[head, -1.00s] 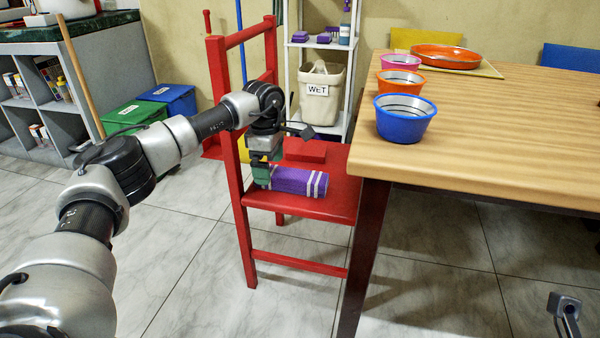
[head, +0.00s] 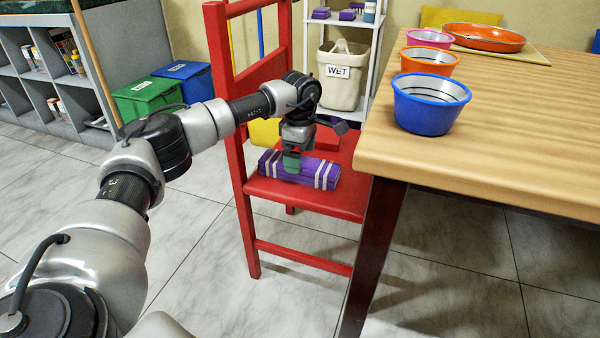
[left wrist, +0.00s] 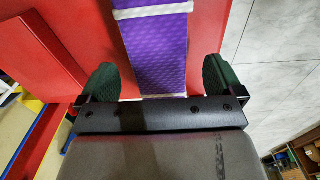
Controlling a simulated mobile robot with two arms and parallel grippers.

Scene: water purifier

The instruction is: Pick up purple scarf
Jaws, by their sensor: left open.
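The purple scarf (head: 318,173) is a folded bundle with white stripes near its ends. It lies on the seat of the red chair (head: 345,201). My left gripper (head: 292,162) is over the scarf and hides part of it in the head view. In the left wrist view the scarf (left wrist: 158,50) runs away between the two green fingers of my left gripper (left wrist: 160,80). The fingers are spread wide, with gaps on both sides of the scarf. My right gripper does not show.
A wooden table (head: 500,130) stands to the right, its edge close to the chair. A blue bowl (head: 430,105) and an orange bowl (head: 430,64) stand on it. The chair's red back (head: 216,60) rises left of the seat.

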